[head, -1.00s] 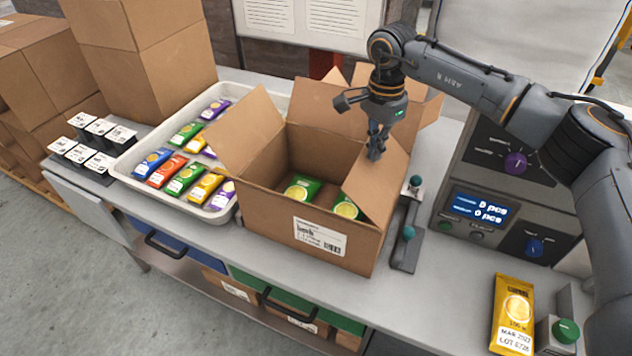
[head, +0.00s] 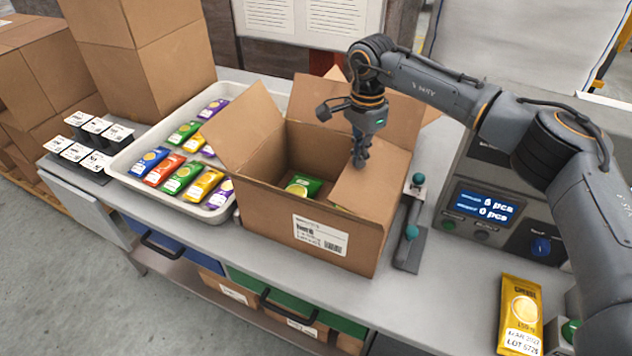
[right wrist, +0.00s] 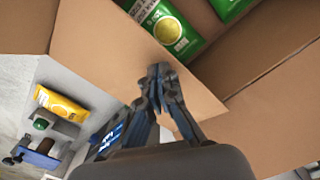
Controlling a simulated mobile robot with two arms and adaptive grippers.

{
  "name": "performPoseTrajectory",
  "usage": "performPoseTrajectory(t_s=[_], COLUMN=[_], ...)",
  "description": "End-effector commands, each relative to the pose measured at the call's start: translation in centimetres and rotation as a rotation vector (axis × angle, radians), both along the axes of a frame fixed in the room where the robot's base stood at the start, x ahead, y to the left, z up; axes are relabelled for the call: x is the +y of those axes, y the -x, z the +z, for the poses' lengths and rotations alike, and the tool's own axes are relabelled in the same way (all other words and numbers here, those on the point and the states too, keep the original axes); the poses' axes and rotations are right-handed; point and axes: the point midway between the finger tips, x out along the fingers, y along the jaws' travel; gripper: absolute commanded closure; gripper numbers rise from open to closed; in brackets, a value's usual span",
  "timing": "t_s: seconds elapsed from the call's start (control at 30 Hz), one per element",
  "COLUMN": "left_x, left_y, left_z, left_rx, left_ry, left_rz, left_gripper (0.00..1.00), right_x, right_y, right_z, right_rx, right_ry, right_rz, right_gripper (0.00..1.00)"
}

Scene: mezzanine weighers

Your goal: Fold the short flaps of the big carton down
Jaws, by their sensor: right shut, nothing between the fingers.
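The big carton (head: 270,222) stands on the bench with its top open and green packets (head: 303,186) inside. Its right short flap (head: 372,188) is tilted inward, covering the right part of the opening. Its left short flap (head: 240,128) stands up, leaning outward. The far long flap (head: 400,112) is raised behind. My right gripper (head: 360,164) is shut and empty, with its fingertips at the right short flap's upper side. In the right wrist view the shut fingertips (right wrist: 158,72) are over that flap (right wrist: 100,45), near its edge. My left gripper is out of view.
A white tray (head: 128,170) with several coloured packets lies left of the carton. A grey stand with teal knobs (head: 412,232) is close on its right. A weigher (head: 483,210) and a yellow packet (head: 520,312) are further right.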

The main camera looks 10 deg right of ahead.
Motion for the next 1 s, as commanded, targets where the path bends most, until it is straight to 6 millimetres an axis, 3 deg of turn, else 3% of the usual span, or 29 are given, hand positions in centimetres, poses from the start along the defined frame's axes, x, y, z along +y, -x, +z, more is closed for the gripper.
performPoseTrajectory(t_s=[0.07, 0.47, 1.0], left_x=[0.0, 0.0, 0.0], left_y=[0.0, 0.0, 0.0], left_z=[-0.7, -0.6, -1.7], left_rx=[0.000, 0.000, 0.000], left_ry=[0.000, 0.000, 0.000], left_rz=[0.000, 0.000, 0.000], left_gripper=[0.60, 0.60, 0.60], right_x=[0.3, 0.3, 0.3], right_y=[-0.2, -0.2, -0.2], right_z=[-0.9, -0.9, -2.4], right_rx=[0.000, 0.000, 0.001], right_ry=[0.000, 0.000, 0.000], right_rz=[-0.001, 0.000, 0.000], right_gripper=[1.00, 1.00, 1.00])
